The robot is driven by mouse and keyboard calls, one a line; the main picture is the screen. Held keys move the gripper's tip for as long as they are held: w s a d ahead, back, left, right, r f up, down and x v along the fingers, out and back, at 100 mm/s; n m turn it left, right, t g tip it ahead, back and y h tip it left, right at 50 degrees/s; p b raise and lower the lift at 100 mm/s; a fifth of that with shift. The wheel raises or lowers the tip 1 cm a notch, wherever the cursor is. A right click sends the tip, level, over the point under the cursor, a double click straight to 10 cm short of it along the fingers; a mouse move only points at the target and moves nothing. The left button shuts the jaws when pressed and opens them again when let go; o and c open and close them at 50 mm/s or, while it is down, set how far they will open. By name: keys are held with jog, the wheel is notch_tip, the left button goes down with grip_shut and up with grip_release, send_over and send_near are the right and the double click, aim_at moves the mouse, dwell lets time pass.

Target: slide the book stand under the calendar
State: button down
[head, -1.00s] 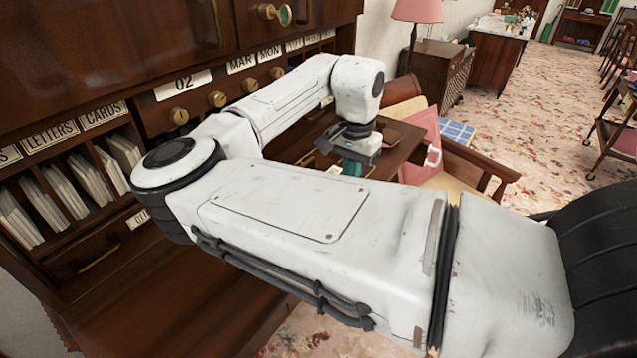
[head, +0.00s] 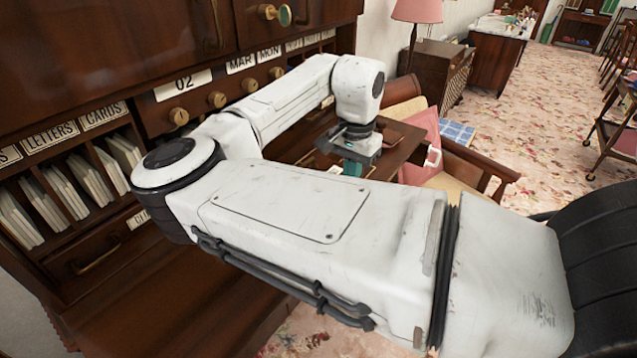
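The calendar (head: 241,64) is a row of white cards reading 02, MAR and MON above brass knobs on the dark wooden desk. My gripper (head: 354,165) points down over the right end of the desk, to the right of the calendar and lower. A small teal piece shows at its tip; I cannot tell whether it is a finger pad or a held thing. The fingers are too small and hidden to show their opening. I cannot make out the book stand for sure; my arm covers much of the desk top.
Slots with envelopes (head: 62,190) fill the desk's left side. A pink lamp (head: 417,10) stands behind. Patterned carpet (head: 530,130) is open at the right.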

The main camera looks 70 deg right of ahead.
jog(key=shift+f, duration=0.2)
dwell(0.5)
jog(key=shift+f, duration=0.35)
jog(key=shift+f+b, duration=0.7)
jog(key=shift+f, duration=0.85)
